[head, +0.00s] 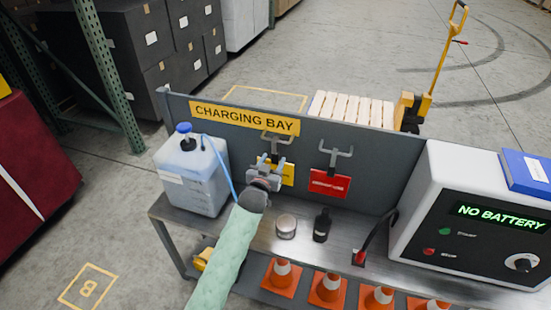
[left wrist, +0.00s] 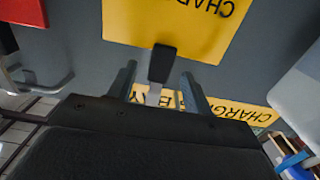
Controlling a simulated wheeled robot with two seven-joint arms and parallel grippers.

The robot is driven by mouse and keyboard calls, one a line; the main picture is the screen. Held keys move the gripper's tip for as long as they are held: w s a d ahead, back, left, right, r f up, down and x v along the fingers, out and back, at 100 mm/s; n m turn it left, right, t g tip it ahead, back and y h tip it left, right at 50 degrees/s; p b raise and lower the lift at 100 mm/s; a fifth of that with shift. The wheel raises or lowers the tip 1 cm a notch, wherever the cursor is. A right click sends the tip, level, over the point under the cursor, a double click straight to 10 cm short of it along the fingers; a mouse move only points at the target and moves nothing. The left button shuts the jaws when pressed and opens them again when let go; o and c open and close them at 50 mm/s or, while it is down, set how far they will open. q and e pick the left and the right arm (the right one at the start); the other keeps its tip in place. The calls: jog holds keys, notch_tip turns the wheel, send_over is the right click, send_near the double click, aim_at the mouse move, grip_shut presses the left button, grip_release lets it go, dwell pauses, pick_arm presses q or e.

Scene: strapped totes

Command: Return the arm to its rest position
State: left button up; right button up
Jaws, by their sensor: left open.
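My left arm, in a pale green sleeve, reaches up from the bottom of the head view. My left gripper (head: 266,164) is open in front of the grey charging bay panel (head: 385,160). A yellow tag (head: 288,174) hangs on the panel, partly hidden behind the gripper. In the left wrist view, the two fingers of the left gripper (left wrist: 160,88) stand apart below the large yellow tag (left wrist: 175,25). A black-tipped grey piece (left wrist: 161,65) shows between them; I cannot tell whether they touch it. My right gripper is not in view.
A bench (head: 262,239) below carries a blue-capped jug (head: 190,180), a round tin (head: 286,226), a black bottle (head: 322,226) and a charger box (head: 455,190). A red tag (head: 329,184) hangs right of the gripper. Orange cones (head: 282,280) stand on the lower shelf.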

pick_arm(q)
jog(key=shift+v, duration=1.45)
jog(key=s+a+f+n+g+y, duration=0.1)
jog(key=s+a+f+g+y, duration=0.25)
jog(key=s, duration=0.65)
jog(key=s+a+f+g, duration=0.3)
jog(key=s+a+f, duration=0.3)
jog(key=s, duration=0.5)
jog(key=s+a+f+n+g+y, duration=0.1)
jog(key=s+a+f+g, duration=0.2)
jog(key=s+a, duration=0.5)
jog(key=s+a+g, duration=0.2)
jog(key=s+g, duration=0.2)
jog(key=s, duration=1.1)
jog(key=s+d+f+g, duration=0.1)
jog(key=s+d+f, duration=0.1)
jog(key=f, duration=1.4)
jog(key=s+d+f+g, duration=0.1)
jog(key=s+d+f, duration=0.1)
jog(key=f, duration=1.3)
jog(key=shift+d+f, duration=0.25)
jog(key=shift+f, duration=0.15)
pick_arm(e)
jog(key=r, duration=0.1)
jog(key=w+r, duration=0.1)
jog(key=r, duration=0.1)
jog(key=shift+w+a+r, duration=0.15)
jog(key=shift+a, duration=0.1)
pick_arm(q)
jog(key=shift+w+r, duration=0.1)
